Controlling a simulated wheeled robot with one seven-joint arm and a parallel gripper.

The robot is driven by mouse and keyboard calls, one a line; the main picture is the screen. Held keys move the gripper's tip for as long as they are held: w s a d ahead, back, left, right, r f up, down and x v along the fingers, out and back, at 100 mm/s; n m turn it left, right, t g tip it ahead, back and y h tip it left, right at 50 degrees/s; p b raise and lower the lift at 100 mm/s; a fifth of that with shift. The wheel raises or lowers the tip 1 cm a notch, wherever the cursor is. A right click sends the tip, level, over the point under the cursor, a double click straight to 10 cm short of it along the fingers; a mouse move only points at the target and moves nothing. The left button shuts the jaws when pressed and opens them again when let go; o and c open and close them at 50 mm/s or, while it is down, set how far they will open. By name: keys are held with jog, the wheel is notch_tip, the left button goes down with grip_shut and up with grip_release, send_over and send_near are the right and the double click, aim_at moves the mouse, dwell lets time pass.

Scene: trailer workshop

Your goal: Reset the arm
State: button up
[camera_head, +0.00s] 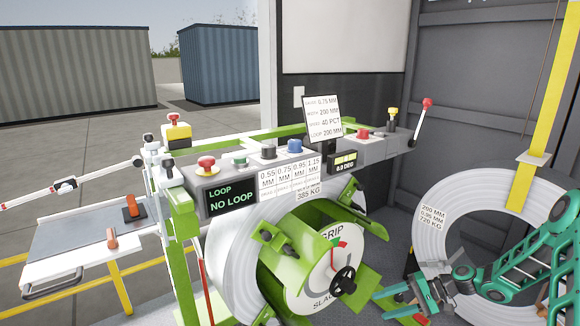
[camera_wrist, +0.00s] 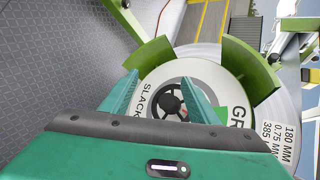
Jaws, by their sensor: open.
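My gripper (camera_head: 408,302) is at the lower right in the head view, at the end of my green arm. Its jaws are apart with nothing between them. In the wrist view, the two teal fingers of my gripper (camera_wrist: 162,95) point toward a dark handwheel (camera_wrist: 170,103) on a white disc marked GRIP and SLACK. In the head view, this handwheel (camera_head: 343,281) sits to the left of my gripper, clear of the fingers. The white disc (camera_head: 312,285) has a red pointer near its upper right.
A green decoiler holds a white coil (camera_head: 232,262) beside my gripper. A control panel (camera_head: 290,155) with several buttons stands above it, its screen reading NO LOOP. Dark floor lies between the coils.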

jog(key=s+d+r+g+h, duration=0.1)
jog(key=s+d+r+h, duration=0.35)
jog(key=s+r, duration=0.55)
jog(key=s+d+r+g+h, duration=0.2)
jog(key=s+d+r+h, duration=0.25)
jog(key=s+r, duration=0.65)
jog(key=s+r+m+h, duration=0.1)
jog(key=s+r, duration=0.4)
jog(key=s, duration=0.4)
jog(key=s+r+m+t+h, duration=0.1)
jog(key=s+r, duration=0.3)
jog(key=s, duration=0.5)
jog(key=shift+r+h, duration=0.3)
jog(key=shift+r, duration=0.05)
jog(key=shift+d, duration=0.1)
jog(key=shift+w+f, duration=0.25)
jog(key=shift+w, duration=0.35)
